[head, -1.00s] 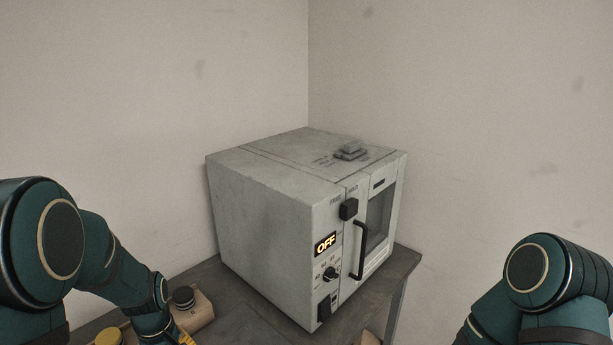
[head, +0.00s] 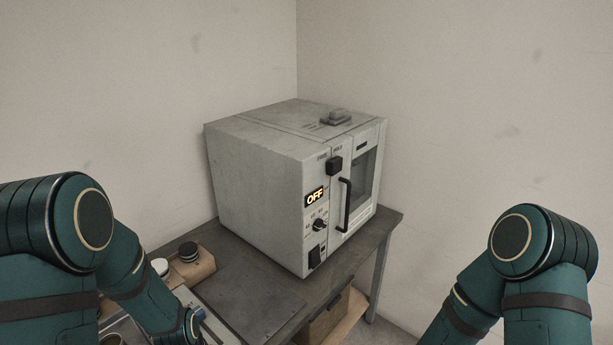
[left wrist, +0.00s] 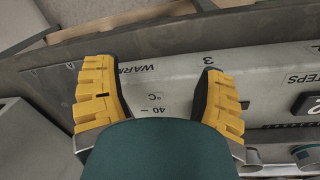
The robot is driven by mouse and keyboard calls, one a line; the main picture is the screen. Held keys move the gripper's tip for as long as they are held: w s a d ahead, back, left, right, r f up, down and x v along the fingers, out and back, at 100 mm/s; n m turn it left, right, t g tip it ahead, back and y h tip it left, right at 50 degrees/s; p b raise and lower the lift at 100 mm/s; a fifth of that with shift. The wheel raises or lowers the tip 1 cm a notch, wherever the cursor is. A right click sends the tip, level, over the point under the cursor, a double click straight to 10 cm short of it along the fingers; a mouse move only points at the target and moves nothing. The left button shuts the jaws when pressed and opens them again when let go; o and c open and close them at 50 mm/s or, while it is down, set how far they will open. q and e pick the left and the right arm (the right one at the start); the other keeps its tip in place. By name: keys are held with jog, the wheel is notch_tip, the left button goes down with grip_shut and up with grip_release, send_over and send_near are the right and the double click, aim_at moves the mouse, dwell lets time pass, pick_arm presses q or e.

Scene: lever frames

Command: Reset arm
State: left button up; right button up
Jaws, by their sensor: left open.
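My left gripper (left wrist: 157,88) shows in the left wrist view with two yellow-padded fingers spread apart and nothing between them. It is over a pale panel (left wrist: 180,85) printed with "WARM", "°C", "40" and "3". I cannot tell whether it touches the panel. In the head view my left arm (head: 140,285) comes in from the left, and its gripper is out of sight below. My right arm (head: 470,310) is at the right, and its gripper is out of frame. A grey machine (head: 255,190) stands on the table, its display (head: 314,197) reading "OFF".
The machine has a dark knob (head: 319,225), a black door handle (head: 345,205) and a closed windowed door. Walls meet behind. Floor shows right of the table.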

pick_arm(q)
jog(key=s+d+f+m+h+b, duration=0.1)
jog(key=s+d+f+m+b, duration=0.1)
jog(key=d+f, duration=0.3)
jog(key=s+d+f+m+t+h+b, duration=0.1)
jog(key=s+d+f+m+h+b, duration=0.1)
jog(key=s+d+f, duration=0.3)
jog(key=shift+d, duration=1.05)
jog(key=c, duration=0.4)
jog(key=shift+a, duration=0.15)
jog(key=shift+c, duration=0.2)
